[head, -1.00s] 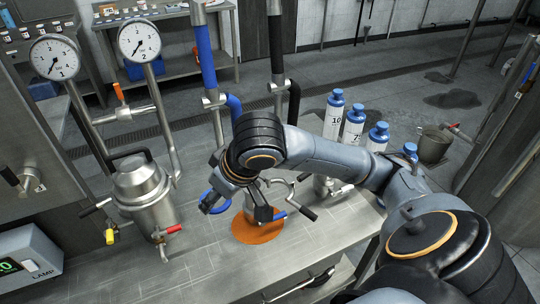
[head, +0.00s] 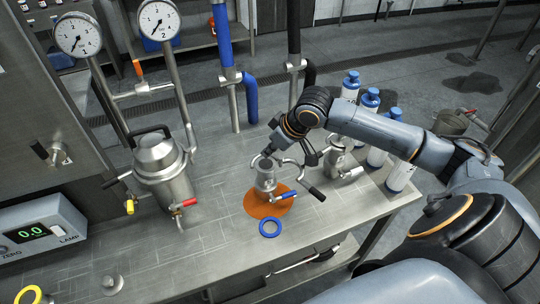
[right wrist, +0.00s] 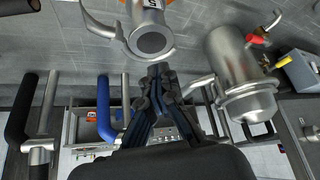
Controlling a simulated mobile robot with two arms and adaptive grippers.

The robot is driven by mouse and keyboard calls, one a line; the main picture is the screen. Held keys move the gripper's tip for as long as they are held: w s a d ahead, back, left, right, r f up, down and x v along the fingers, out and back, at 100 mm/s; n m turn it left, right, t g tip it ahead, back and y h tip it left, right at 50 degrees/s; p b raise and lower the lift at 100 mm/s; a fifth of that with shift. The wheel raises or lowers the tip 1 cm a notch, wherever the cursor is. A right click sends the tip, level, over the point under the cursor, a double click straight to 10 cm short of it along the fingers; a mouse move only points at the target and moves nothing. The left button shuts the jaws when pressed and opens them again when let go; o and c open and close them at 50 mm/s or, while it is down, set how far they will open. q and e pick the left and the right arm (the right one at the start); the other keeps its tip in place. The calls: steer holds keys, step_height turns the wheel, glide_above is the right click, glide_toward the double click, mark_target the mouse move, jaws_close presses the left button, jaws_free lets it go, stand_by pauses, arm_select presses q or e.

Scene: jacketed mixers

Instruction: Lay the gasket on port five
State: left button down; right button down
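The gasket looks to be the blue ring (head: 270,228), lying flat on the bench at the near edge of an orange disc (head: 258,207). A small steel vessel (head: 266,180) with a blue-handled valve stands on that disc. In the right wrist view a steel port with a dark round face (right wrist: 150,42) shows, with a label that looks like an upside-down 5. My right gripper (head: 267,155) is at the vessel's top, behind and above the blue ring. In the right wrist view its fingertips (right wrist: 160,70) are together with nothing visible between them. My left gripper is out of view.
A large lidded mixer (head: 164,170) with red and yellow valve handles stands left. A second small steel vessel (head: 338,158) and blue-capped bottles (head: 400,175) stand right. A yellow ring (head: 28,295) lies near left. The front middle bench is mostly clear.

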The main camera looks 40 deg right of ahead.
mark_target(266, 164)
steer(key=f, duration=0.1)
steer(key=f+p, duration=0.1)
steer(key=f, duration=0.1)
steer(key=shift+w+d, duration=0.15)
steer(key=shift+d, duration=0.05)
steer(key=shift+f, duration=0.35)
steer(key=shift+f, duration=0.15)
steer(key=shift+f, duration=0.25)
steer(key=shift+s+f, duration=0.2)
steer(key=c, duration=1.1)
jaws_free()
steer(key=shift+a+f, duration=0.1)
steer(key=shift+f, duration=0.05)
steer(key=o, duration=0.8)
steer(key=shift+w, duration=0.1)
steer(key=shift+c, duration=0.2)
